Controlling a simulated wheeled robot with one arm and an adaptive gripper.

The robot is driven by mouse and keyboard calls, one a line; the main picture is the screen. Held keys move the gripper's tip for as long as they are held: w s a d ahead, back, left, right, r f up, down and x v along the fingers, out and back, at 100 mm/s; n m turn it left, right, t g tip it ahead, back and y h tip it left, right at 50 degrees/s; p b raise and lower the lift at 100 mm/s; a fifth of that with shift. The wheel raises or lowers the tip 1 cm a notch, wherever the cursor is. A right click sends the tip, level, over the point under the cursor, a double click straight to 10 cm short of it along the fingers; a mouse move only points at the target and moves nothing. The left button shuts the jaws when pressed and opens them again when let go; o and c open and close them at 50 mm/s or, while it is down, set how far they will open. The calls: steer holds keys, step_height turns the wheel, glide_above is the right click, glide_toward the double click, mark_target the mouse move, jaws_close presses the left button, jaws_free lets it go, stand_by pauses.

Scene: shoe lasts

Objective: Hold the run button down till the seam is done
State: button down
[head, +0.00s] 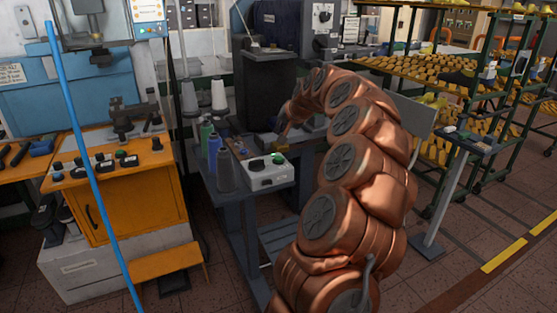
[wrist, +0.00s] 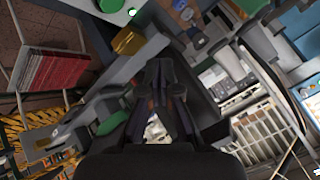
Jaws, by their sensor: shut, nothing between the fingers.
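A pale control box (head: 268,174) stands at the front of the dark bench in the head view. It has a green button (head: 278,160) and a dark knob (head: 257,165) on top; no label is readable, so I cannot tell which is the run button. In the head view my arm reaches behind the box and the fingertips are not clear.
Bottles (head: 213,155) stand at the bench's left side. Thread cones (head: 218,95) are behind. An orange cabinet (head: 130,205) with another button panel is at left. A blue pole (head: 82,160) crosses the left foreground. Racks of yellow lasts (head: 430,75) fill the right.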

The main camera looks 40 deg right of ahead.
mark_target(280, 159)
steer(key=shift+f+b, duration=1.2)
steer(key=shift+f, duration=2.4)
steer(key=shift+f, duration=0.15)
steer(key=shift+f+b, duration=0.25)
steer(key=shift+b, duration=0.15)
